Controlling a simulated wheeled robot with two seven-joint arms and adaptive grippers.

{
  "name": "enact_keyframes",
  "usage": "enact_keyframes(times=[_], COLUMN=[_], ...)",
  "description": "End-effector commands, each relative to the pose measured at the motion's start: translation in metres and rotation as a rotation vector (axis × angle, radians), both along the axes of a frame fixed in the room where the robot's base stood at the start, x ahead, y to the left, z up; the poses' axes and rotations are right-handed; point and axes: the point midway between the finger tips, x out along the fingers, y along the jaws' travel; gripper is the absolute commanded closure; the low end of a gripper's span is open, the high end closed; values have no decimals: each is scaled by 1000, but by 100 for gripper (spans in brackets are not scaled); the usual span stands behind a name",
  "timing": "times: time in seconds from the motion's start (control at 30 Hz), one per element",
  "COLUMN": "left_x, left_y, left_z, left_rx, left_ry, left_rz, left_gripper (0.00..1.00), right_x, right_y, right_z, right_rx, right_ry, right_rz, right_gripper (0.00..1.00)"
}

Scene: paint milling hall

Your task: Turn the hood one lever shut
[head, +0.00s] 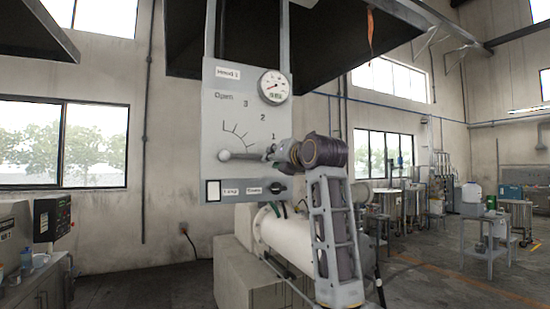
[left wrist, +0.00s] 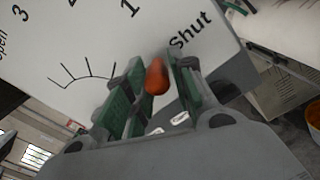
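The hood one panel (head: 225,95) is a grey plate with a round gauge and a scale reading Open, 3, 2, 1. Its lever (head: 240,154) runs from a round hub at the left to the right, nearly level, below the 1. My left gripper (head: 292,152) is at the lever's right end and hides that end in the head view. In the left wrist view, the orange-red lever knob (left wrist: 157,77) sits between the green-padded fingers of my left gripper (left wrist: 157,88), which look closed on it. The word Shut is printed just right of the knob there. My right gripper is out of view.
A dark hood (head: 330,40) hangs above the panel. A white cylinder (head: 285,232) on a pale block lies below it. A control box (head: 52,217) stands at the left. Steel vessels and a small table (head: 485,225) stand farther back right, with open floor before them.

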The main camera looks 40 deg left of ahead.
Motion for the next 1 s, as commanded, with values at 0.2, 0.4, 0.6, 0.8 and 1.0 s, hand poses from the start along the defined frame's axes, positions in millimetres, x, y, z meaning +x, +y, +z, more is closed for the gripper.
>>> enact_keyframes(times=[0.2,0.4,0.6,0.8,1.0], left_x=[0,0,-2,-8,-17], left_y=[0,0,-5,-21,-46], left_z=[0,1,1,1,0], left_rx=[0,2,2,4,2], left_ry=[-1,-3,-3,-3,-2], left_rz=[0,-1,-1,-2,-3], left_gripper=[57,57,57,57,57], right_x=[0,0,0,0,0], right_y=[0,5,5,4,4], right_z=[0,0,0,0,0], right_rx=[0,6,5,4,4], right_ry=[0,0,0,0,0], right_rz=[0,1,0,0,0], right_gripper=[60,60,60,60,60])
